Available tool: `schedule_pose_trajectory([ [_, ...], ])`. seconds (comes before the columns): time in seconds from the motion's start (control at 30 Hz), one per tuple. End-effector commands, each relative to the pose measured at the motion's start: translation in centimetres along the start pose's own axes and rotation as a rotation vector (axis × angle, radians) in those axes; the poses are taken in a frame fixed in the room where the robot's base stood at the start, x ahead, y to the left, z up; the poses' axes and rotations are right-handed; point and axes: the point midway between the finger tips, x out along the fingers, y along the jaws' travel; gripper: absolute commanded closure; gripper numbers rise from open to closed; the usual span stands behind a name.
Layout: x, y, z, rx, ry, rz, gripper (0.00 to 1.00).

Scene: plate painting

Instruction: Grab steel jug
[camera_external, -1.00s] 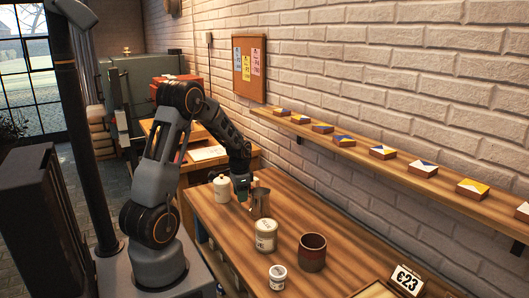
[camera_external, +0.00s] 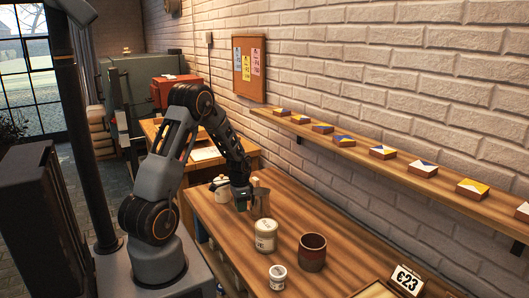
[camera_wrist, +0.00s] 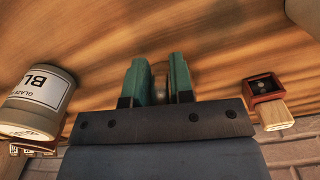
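The steel jug (camera_external: 261,203) stands upright on the wooden table in the external view, at its far part. My gripper (camera_external: 241,206) is low, right beside the jug's left side, and hides part of it. In the wrist view my two green fingers (camera_wrist: 160,84) are apart with a gap between them. A narrow brownish, shiny shape (camera_wrist: 160,76) shows in that gap; it may be part of the jug, but I cannot tell. I see no finger closed on it.
A labelled pale jar (camera_external: 265,236), also in the wrist view (camera_wrist: 38,100), a brown cup (camera_external: 312,253) and a small white jar (camera_external: 277,278) stand nearer. A white lidded pot (camera_external: 221,189) is behind my gripper. A small red wood-ended object (camera_wrist: 266,100) is at the wrist view's right.

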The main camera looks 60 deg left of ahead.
Motion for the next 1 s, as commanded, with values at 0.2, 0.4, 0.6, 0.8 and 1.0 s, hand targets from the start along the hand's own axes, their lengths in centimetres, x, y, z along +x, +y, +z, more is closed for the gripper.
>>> schedule_pose_trajectory([
  [0.2, -0.02, 0.00, 0.00, 0.000, 0.000, 0.000, 0.99],
  [0.4, -0.02, -0.01, 0.00, 0.000, 0.000, 0.000, 1.00],
  [0.6, -0.07, -0.04, -0.04, 0.000, 0.001, -0.001, 1.00],
  [0.8, -0.17, -0.04, -0.04, 0.000, 0.002, -0.001, 1.00],
  [1.0, -0.76, -0.06, -0.06, 0.000, 0.002, -0.002, 1.00],
])
